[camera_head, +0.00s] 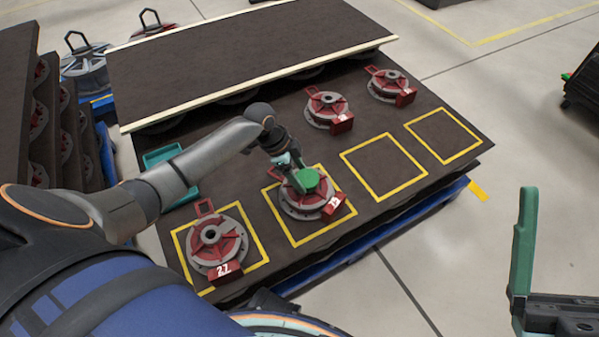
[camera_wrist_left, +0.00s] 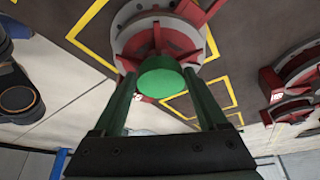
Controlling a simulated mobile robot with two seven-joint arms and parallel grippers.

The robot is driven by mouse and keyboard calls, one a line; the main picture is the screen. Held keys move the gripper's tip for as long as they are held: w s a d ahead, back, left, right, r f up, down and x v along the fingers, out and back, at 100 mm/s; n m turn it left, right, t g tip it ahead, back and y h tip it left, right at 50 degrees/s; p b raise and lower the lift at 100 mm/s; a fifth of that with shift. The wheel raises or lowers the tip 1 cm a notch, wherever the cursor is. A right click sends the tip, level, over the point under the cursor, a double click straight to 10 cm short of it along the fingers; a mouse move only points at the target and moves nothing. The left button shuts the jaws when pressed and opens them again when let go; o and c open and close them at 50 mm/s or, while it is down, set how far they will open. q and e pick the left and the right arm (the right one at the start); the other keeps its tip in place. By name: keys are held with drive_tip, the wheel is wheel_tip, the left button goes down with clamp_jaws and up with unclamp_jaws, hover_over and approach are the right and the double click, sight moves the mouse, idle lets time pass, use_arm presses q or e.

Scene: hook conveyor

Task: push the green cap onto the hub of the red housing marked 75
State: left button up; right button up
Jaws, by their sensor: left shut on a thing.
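The green cap (camera_head: 308,180) is between the fingertips of my left gripper (camera_head: 299,176), over the middle of a red housing (camera_head: 304,207) on a grey round flange. That housing's red tag (camera_head: 334,203) is too small to read surely. In the left wrist view the cap (camera_wrist_left: 161,77) lies between the two green fingers, in front of the housing (camera_wrist_left: 158,38), and hides its hub. I cannot tell whether the cap touches the hub. My right gripper (camera_head: 522,245) shows only in part at the right edge, empty floor around it.
Two more housings (camera_head: 327,107) (camera_head: 389,83) stand farther back. Two yellow squares (camera_head: 383,167) on the right are empty. A teal tray (camera_head: 165,160) is at the left, and a raised dark shelf (camera_head: 250,55) spans the back.

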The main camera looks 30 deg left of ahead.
use_arm(q)
drive_tip(key=shift+f, duration=0.25)
drive_tip(key=o, duration=1.2)
